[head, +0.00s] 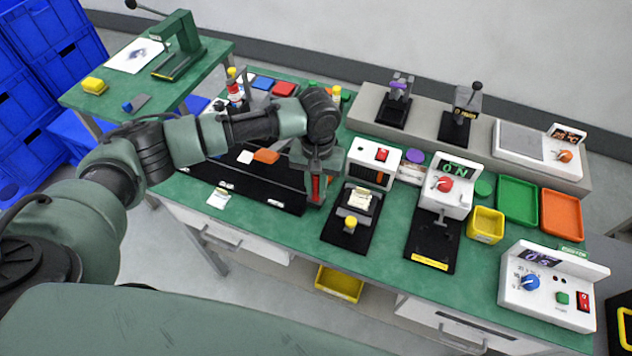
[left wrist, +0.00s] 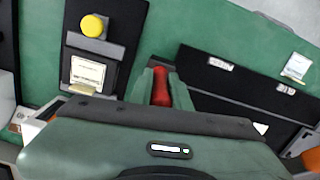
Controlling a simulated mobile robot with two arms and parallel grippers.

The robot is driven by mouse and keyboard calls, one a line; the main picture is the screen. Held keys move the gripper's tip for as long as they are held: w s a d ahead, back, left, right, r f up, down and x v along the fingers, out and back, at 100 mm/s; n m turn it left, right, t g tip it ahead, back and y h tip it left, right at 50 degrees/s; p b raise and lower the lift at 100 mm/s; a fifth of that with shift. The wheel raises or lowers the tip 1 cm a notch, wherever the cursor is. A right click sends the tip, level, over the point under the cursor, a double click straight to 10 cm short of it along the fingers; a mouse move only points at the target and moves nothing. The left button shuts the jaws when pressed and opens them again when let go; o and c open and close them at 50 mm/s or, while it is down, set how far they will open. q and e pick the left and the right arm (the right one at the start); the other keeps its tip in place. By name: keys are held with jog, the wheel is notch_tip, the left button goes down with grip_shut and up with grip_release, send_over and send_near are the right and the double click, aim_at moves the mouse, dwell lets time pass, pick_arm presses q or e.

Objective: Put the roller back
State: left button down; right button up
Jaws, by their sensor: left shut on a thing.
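My left gripper (head: 317,198) points down over the green bench, at the right end of a long black mat with white labels (head: 262,191). It is shut on a red part, which looks like the handle of the roller (head: 316,186). In the left wrist view the red part (left wrist: 160,88) sits between the two green fingers. The rest of the roller is hidden, and I cannot tell whether it touches the mat. The labelled mat also shows in the wrist view (left wrist: 235,88). My right gripper is not in view.
Just right of the gripper is a black fixture with a yellow knob (head: 351,221). A white box with a red switch (head: 374,163) stands behind it. Further right are a display unit (head: 446,186) and a yellow bin (head: 486,225). An orange item (head: 266,156) lies left of the gripper.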

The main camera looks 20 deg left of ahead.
pick_arm(q)
jog(key=c, duration=1.3)
grip_release()
jog(key=shift+r, duration=0.1)
jog(key=shift+w+r, duration=0.1)
jog(key=shift+r, duration=0.2)
jog(key=r+b, duration=0.1)
jog(key=r, duration=0.5)
jog(key=r+b, duration=0.1)
jog(key=r, duration=0.5)
jog(key=shift+w+r, duration=0.2)
jog(key=shift+r, duration=0.05)
